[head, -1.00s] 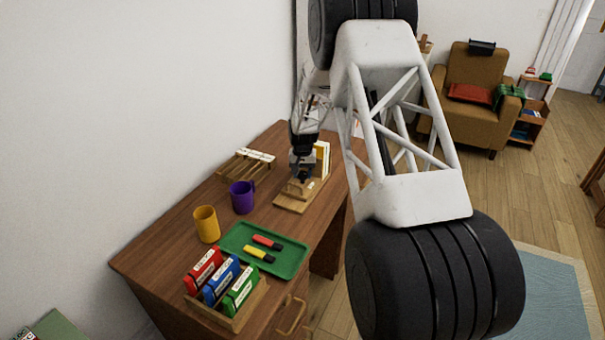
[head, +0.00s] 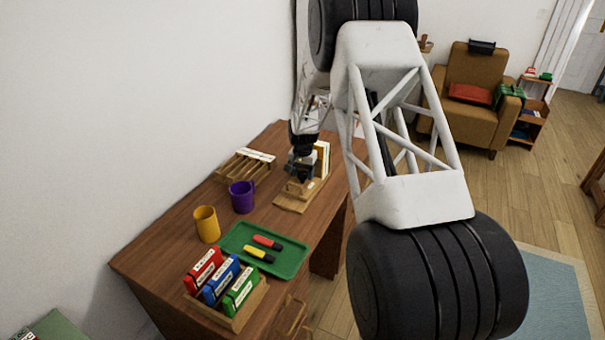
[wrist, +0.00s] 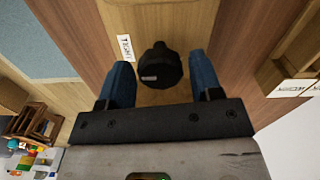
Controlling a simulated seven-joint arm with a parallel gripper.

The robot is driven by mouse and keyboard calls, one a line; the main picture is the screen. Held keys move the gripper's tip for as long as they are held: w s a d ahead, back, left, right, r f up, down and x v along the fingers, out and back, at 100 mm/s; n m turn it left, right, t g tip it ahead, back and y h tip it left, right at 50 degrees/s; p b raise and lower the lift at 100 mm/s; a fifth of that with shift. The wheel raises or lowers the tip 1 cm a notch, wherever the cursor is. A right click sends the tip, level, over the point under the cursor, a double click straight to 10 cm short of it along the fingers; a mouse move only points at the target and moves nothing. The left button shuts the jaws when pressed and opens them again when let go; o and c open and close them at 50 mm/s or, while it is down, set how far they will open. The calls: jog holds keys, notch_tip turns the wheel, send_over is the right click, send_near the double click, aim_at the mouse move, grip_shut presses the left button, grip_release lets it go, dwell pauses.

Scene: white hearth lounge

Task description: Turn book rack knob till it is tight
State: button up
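The book rack (head: 293,201) is a light wooden stand on the desk, with pale books upright at its far end in the head view. In the wrist view its knob (wrist: 160,66) is black and round with a small light mark on its left side. A white label (wrist: 126,47), seemingly reading "TIGHT", lies on the wood (wrist: 185,18) to the knob's upper left. My gripper (wrist: 162,75) is open, with one blue finger on each side of the knob and visible gaps to it. In the head view my gripper (head: 299,172) is over the rack, its fingers hard to make out.
On the desk (head: 180,232) stand a purple mug (head: 242,197), a yellow cup (head: 206,224), a green tray (head: 292,262) with two markers, and a wooden box (head: 233,321) of coloured boxes. A slotted wooden rack (head: 232,167) is near the wall.

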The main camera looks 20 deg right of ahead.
aim_at(302, 173)
jog(key=shift+o, duration=0.8)
jog(key=shift+r, duration=0.1)
jog(key=shift+r, duration=3.8)
